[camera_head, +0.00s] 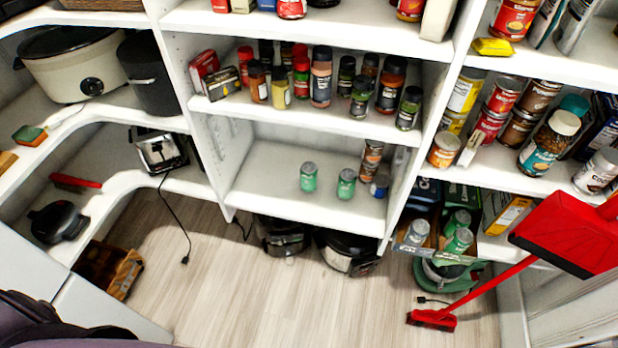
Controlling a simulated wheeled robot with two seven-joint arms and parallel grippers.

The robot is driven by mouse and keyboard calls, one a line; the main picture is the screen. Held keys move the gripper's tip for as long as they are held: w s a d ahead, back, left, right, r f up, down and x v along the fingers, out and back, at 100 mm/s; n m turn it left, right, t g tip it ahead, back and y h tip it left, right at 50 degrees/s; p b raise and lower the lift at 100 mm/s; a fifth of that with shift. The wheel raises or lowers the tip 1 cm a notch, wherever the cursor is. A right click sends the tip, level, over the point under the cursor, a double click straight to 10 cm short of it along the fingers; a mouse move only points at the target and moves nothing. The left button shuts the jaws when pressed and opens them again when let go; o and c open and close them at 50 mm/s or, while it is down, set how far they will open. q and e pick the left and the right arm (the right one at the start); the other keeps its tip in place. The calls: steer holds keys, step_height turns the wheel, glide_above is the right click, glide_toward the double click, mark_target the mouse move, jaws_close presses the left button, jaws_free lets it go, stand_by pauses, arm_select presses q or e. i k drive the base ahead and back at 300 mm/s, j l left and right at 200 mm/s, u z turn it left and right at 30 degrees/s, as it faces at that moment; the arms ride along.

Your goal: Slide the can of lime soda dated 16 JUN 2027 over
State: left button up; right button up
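Two green cans with silver tops stand upright on the lower middle shelf (265,189): a left green can (308,178) and a right green can (346,185), with a gap between them. More green cans (459,241) are in an open carton (485,243) at the lower right, beside a silver-topped can (417,233). No date print is legible, so I cannot tell which can is dated 16 JUN 2027. Neither of my grippers is in view.
A blue can (380,187) and brown-labelled cans (371,160) stand at that shelf's right end. Its left part is clear. Spice jars (321,77) crowd the shelf above. A red broom (434,319) and a red dustpan (570,233) are at the right.

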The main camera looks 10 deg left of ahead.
mark_target(308, 171)
steer(key=j+u, duration=0.2)
steer(key=u, duration=0.15)
steer(key=j+u, duration=0.15)
steer(key=u, duration=0.2)
steer(key=i+j+u, duration=0.1)
steer(key=u, duration=0.25)
